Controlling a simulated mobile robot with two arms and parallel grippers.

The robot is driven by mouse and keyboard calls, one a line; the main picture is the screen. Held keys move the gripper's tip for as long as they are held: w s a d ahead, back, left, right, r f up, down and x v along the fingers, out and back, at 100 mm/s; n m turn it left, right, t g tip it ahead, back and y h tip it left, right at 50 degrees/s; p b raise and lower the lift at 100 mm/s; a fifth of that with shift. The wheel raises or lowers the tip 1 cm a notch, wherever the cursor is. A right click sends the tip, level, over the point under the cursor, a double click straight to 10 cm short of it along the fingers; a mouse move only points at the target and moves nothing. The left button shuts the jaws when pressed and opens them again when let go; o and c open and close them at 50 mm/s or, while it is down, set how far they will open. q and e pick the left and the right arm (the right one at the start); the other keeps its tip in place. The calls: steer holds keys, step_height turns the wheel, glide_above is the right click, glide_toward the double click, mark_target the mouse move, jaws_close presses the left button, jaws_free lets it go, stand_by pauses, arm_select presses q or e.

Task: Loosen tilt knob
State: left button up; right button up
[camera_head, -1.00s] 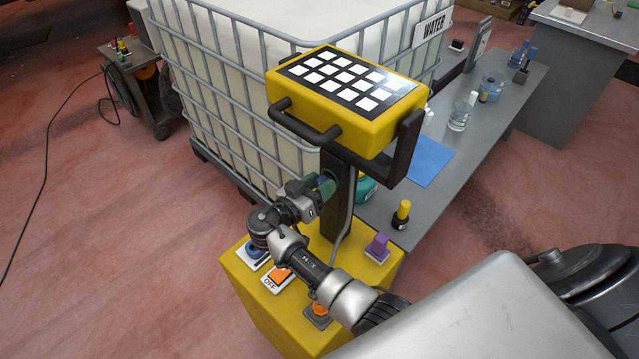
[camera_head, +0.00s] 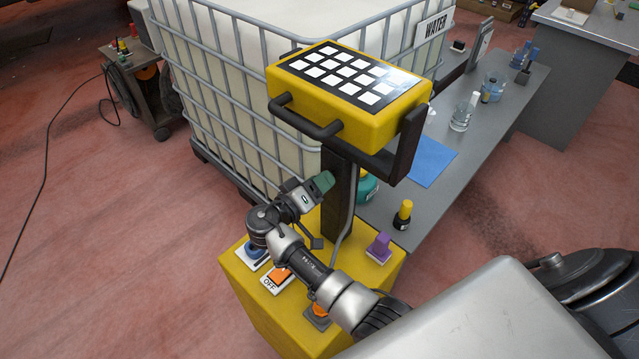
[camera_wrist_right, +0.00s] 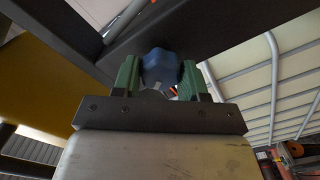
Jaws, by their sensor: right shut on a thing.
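The tilt knob (camera_wrist_right: 161,67) is a blue lobed knob under the yellow panel head, seen in the right wrist view between two green fingers. My right gripper (camera_head: 322,183) is shut on it, beside the dark post (camera_head: 339,195) below the head. In the head view the green fingers hide the knob. The yellow panel head (camera_head: 345,95) has a keypad of white squares, a dark front handle and a dark bracket, and sits tilted on the post. My left gripper is in neither view.
Under my right arm, the yellow base box (camera_head: 245,290) carries an orange OFF switch (camera_head: 279,275), a blue control and a purple one (camera_head: 379,246). A caged water tank (camera_head: 230,110) stands close behind. A grey bench (camera_head: 480,125) with bottles stands right.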

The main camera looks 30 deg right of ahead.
steer(key=n, duration=0.3)
steer(key=shift+w+r, duration=0.1)
steer(key=n+p, duration=0.1)
steer(key=n, duration=0.1)
steer(key=shift+n, duration=0.3)
steer(key=n+p, duration=0.1)
steer(key=n, duration=0.4)
steer(key=shift+n+p, duration=0.4)
steer(key=o, duration=0.9)
steer(key=shift+d+f, duration=0.1)
steer(key=shift+f, duration=0.2)
steer(key=shift+o, duration=0.2)
